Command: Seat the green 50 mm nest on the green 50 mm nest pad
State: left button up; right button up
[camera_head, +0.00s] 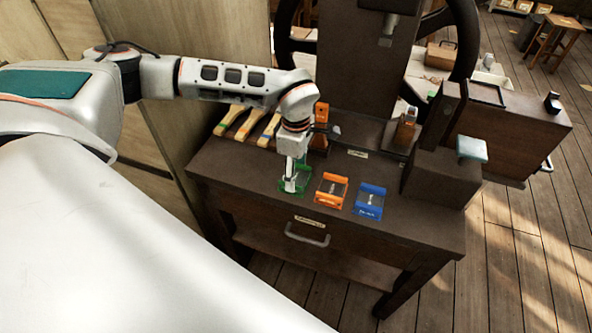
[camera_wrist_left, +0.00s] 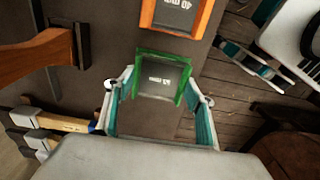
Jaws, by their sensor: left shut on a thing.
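The green 50 mm nest (camera_wrist_left: 161,82) shows in the left wrist view as a green-edged piece with a dark, labelled middle, between the two fingers of my left gripper (camera_wrist_left: 160,98). In the head view my left gripper (camera_head: 291,186) points down at the left front part of the bench top, shut on the green nest (camera_head: 303,174). The fingers hide part of it. I cannot make out the green nest pad apart from the nest, nor tell whether the two touch.
An orange pad (camera_head: 331,190) and a blue pad (camera_head: 369,201) lie to the right on the bench (camera_head: 260,170). Several wooden-handled tools (camera_head: 243,122) lie behind on the left. An orange upright block (camera_head: 320,122) stands close behind the gripper. The dark press (camera_head: 355,60) rises at the back.

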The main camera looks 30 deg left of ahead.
pick_arm(q)
jog(key=shift+f, duration=0.3)
jog(key=o, duration=1.5)
notch_tip(320, 180, up, 12)
jog(key=shift+r, duration=0.1)
